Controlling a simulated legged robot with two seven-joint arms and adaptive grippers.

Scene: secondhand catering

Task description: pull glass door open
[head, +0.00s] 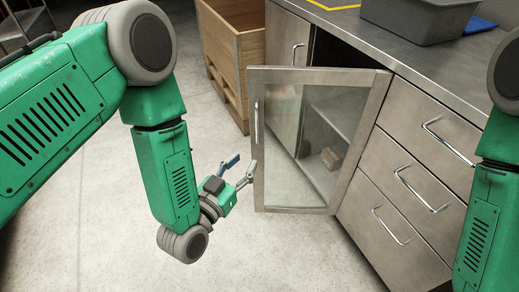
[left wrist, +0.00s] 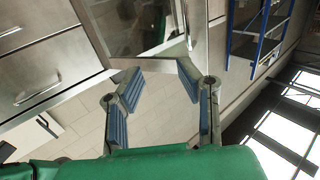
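The glass door (head: 297,140), a steel frame around a clear pane, stands swung out from the counter front, hinged on its right side. Its vertical bar handle (head: 257,121) is on the left frame strip. My left gripper (head: 243,168) is just left of the door's free edge, below the handle. In the left wrist view the fingers of my left gripper (left wrist: 163,75) are apart with nothing between them. The door frame (left wrist: 160,55) lies just beyond the fingertips; I cannot tell if they touch. My right arm shows at the right edge, but its gripper is outside the view.
A steel counter (head: 430,45) carries a grey bin (head: 415,18). Drawers with bar handles (head: 420,190) are right of the door. A small brown item (head: 331,158) shows through the glass. A wooden crate (head: 232,55) stands behind; the floor (head: 110,220) at left is clear.

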